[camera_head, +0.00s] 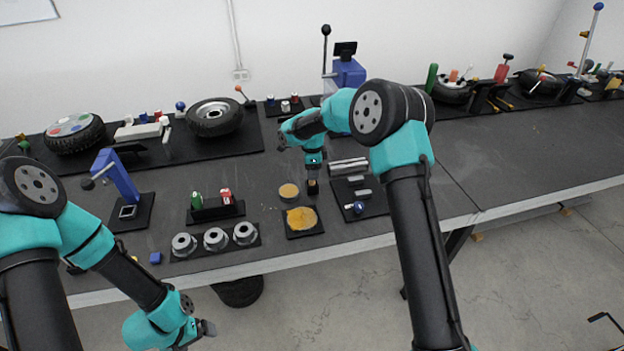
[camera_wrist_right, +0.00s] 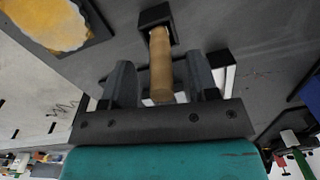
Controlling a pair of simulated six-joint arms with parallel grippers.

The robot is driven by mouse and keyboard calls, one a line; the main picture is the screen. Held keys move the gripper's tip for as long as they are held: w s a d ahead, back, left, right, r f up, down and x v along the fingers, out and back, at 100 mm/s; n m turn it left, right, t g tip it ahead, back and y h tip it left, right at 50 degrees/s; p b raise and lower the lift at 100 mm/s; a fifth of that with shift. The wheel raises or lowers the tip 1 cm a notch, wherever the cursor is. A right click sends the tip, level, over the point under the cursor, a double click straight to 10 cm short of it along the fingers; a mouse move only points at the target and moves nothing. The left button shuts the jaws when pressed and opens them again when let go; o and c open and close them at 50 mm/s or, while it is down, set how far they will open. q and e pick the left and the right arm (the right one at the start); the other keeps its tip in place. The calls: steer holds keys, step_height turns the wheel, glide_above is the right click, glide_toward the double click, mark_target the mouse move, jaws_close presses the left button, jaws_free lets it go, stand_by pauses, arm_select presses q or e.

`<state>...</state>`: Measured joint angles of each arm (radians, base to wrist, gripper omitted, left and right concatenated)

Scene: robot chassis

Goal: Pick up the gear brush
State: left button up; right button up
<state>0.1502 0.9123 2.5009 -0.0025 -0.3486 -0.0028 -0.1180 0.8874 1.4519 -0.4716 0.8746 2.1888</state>
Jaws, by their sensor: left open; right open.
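The gear brush (camera_wrist_right: 160,62) shows in the right wrist view as a round, light wooden handle rising from a black block-like holder (camera_wrist_right: 155,16). Its bristle end is not visible. My right gripper (camera_wrist_right: 161,75) is open, with one finger on each side of the handle and gaps between. In the head view my right gripper (camera_head: 313,172) points down over the holder (camera_head: 312,187) and hides most of the brush. My left gripper (camera_head: 206,328) is open and empty, low in front of the bench edge.
Several grey gears (camera_head: 215,239) sit further left. A blue press (camera_head: 347,74) stands behind.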

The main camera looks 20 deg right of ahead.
steer(key=shift+f, duration=0.9)
jaws_close()
steer(key=shift+r, duration=0.15)
step_height(320, 180, up, 10)
steer(key=shift+f, duration=0.1)
stand_by(0.4)
